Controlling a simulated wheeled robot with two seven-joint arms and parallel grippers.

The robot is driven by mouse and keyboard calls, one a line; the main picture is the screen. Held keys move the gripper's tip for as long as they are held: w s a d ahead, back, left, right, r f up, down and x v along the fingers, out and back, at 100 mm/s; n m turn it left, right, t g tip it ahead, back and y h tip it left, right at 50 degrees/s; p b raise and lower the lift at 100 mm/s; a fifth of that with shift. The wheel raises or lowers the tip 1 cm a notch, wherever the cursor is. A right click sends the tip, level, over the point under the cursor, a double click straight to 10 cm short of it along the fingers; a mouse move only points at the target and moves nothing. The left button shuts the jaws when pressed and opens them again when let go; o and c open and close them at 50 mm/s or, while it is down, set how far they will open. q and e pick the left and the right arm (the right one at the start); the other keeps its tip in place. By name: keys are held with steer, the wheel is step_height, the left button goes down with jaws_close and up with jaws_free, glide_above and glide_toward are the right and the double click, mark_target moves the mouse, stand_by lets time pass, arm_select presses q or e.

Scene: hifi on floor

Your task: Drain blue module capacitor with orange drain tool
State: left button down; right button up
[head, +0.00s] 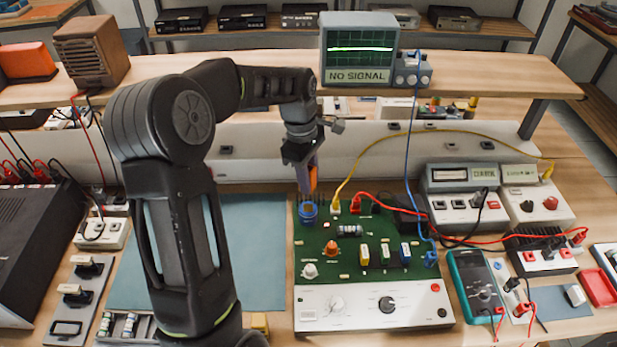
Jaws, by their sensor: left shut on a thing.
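My left gripper (301,158) is shut on the orange drain tool (312,180), which points down. The tool is over the upper left of the green board. Just below it is a blue round part (308,209) on the board, which looks like the blue module capacitor. The tool's tip is at or very near the top of this part; I cannot tell whether they touch. The green circuit board (318,236) lies on the bench with its white control panel (370,306) in front. My right gripper is not in view.
A monitor (360,48) reading "NO SIGNAL" stands on the shelf behind. Yellow, red and blue leads run from the board to nearby devices. A multimeter (475,290) lies at right. A blue-grey mat (255,250) lies left of the board.

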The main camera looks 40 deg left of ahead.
mark_target(311, 209)
arm_select(q)
steer(key=shift+d+f, duration=0.1)
steer(key=shift+f, duration=0.15)
step_height(311, 209, down, 4)
steer(key=b, duration=0.3)
steer(key=shift+r, duration=0.15)
steer(key=shift+f+b, duration=0.9)
steer(key=shift+f, duration=0.4)
steer(key=shift+f, duration=0.1)
stand_by(5.7)
